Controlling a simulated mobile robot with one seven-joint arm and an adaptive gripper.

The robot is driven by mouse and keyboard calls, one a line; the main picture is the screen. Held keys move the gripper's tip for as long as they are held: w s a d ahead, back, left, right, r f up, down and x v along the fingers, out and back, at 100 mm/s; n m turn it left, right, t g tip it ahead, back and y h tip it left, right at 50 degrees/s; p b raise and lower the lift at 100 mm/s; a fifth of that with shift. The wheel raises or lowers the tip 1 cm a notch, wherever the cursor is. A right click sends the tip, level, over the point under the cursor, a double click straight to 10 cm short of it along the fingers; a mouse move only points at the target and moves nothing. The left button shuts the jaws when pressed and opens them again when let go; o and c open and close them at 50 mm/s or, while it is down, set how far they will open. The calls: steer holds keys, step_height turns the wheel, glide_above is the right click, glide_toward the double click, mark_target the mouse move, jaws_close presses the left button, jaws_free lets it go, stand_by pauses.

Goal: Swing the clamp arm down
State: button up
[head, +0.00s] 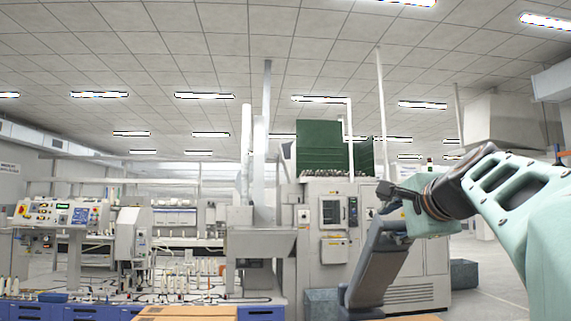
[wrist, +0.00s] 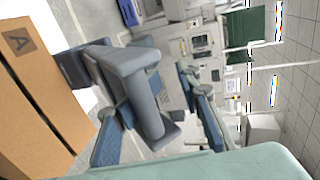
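The clamp arm (head: 376,268) is a grey bar standing raised and leaning, its upper end to the right, in the lower right of the head view. In the wrist view, the clamp arm (wrist: 135,85) is a thick blue-grey piece rising from a darker block. My gripper (head: 398,205) is at the clamp arm's upper end in the head view. In the wrist view, my gripper (wrist: 165,95) has its two blue-padded fingers well apart. The clamp arm covers the middle of one finger; a gap shows before the other. I cannot tell whether they touch.
A cardboard box (wrist: 35,110) marked "A" lies beside the clamp's block in the wrist view. Cardboard tops (head: 185,313) show at the head view's bottom edge. A bench with bobbins (head: 180,285) and a large grey machine (head: 335,215) stand behind.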

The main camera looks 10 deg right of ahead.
steer(key=v, duration=0.8)
steer(key=shift+s+a+r, duration=0.2)
steer(key=shift+r, duration=0.3)
steer(key=shift+w, duration=0.15)
steer(key=x, duration=0.6)
steer(key=shift+w+f, duration=0.3)
steer(key=shift+f, duration=0.15)
steer(key=shift+w+d+f, duration=0.1)
steer(key=shift+w+f, duration=0.15)
steer(key=shift+w, duration=0.2)
